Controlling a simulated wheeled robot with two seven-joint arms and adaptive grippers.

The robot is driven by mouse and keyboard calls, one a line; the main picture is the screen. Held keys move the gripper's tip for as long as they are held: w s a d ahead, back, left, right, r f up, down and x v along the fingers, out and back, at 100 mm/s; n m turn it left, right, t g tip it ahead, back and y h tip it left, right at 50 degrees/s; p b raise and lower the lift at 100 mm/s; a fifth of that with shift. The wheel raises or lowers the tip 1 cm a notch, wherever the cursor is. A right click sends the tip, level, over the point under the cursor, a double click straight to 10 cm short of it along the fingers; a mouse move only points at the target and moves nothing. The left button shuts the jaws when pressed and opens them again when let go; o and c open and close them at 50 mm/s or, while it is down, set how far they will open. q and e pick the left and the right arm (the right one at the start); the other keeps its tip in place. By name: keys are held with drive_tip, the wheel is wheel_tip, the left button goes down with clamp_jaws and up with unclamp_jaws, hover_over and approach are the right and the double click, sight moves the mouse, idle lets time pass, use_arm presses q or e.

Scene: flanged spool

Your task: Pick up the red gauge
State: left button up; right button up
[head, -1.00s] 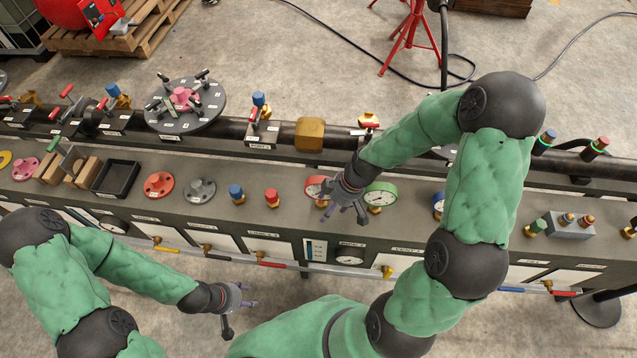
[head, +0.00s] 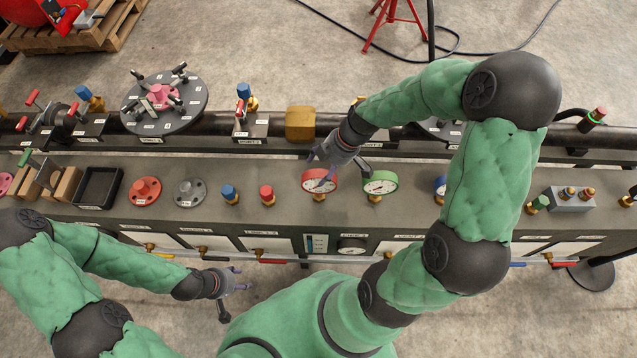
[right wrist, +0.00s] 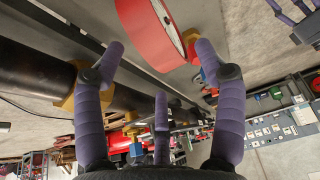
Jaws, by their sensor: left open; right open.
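The red gauge (head: 320,181) has a white dial and a brass fitting at its lower side, and it sits on the grey bench top. My right gripper (head: 338,158) is open, just behind and above the gauge in the head view, overlapping its upper edge. In the right wrist view the red gauge (right wrist: 150,32) shows its red side and part of its dial, beyond the spread fingers of my right gripper (right wrist: 158,75). No finger is seen closed on it. My left gripper (head: 232,283) is open and empty in front of the bench.
A green gauge (head: 380,183) stands just right of the red one. Red (head: 266,192) and blue (head: 229,194) fittings stand to its left. A dark pipe (head: 240,133) with a brass block (head: 300,123) runs behind. A black tray (head: 98,187) is further left.

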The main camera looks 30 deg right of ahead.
sight(316, 177)
drive_tip(key=shift+b+x, duration=0.95)
drive_tip(key=shift+x, duration=2.15)
drive_tip(key=shift+r, duration=0.1)
clamp_jaws()
